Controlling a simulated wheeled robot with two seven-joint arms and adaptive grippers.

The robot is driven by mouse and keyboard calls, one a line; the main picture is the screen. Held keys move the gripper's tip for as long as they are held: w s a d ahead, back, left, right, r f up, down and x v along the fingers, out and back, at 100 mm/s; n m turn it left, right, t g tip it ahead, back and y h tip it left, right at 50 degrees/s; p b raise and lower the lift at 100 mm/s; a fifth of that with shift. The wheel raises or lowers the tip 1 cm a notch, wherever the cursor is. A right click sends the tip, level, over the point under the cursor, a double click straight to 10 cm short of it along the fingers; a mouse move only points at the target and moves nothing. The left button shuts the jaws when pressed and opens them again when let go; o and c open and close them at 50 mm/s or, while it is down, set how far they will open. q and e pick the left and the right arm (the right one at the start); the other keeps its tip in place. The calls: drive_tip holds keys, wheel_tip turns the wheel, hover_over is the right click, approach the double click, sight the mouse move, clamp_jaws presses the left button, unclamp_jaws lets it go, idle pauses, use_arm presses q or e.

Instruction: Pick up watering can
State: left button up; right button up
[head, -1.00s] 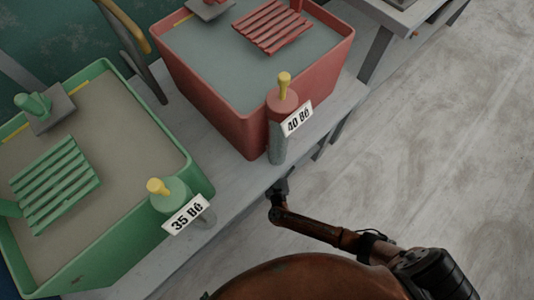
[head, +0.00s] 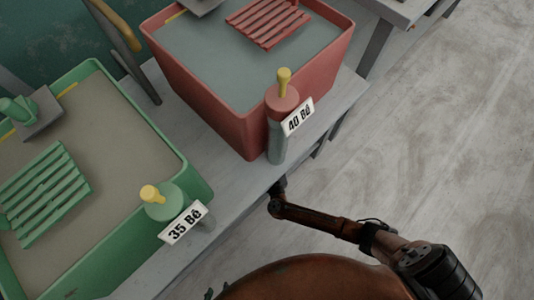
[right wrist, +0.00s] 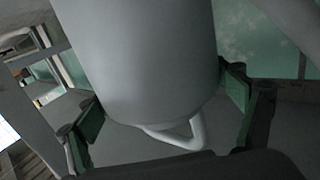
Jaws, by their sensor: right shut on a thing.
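A large pale grey rounded body with a small loop handle at its lower end, which looks like the watering can (right wrist: 145,45), fills the middle of the right wrist view. My right gripper (right wrist: 165,92) has its greenish fingers on both sides of it and is shut on it. The can's far end is cut off by the picture's top edge. No watering can shows in the head view.
A green tub (head: 172,147) and a red tub (head: 240,130) stand on a grey bench (head: 228,190). Bare floor (head: 440,130) lies to the right.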

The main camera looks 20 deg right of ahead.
drive_tip(key=c, duration=0.9)
drive_tip(key=shift+w+r, duration=0.1)
drive_tip(key=shift+r, duration=0.05)
drive_tip(key=shift+c, duration=0.9)
drive_tip(key=shift+r, duration=0.15)
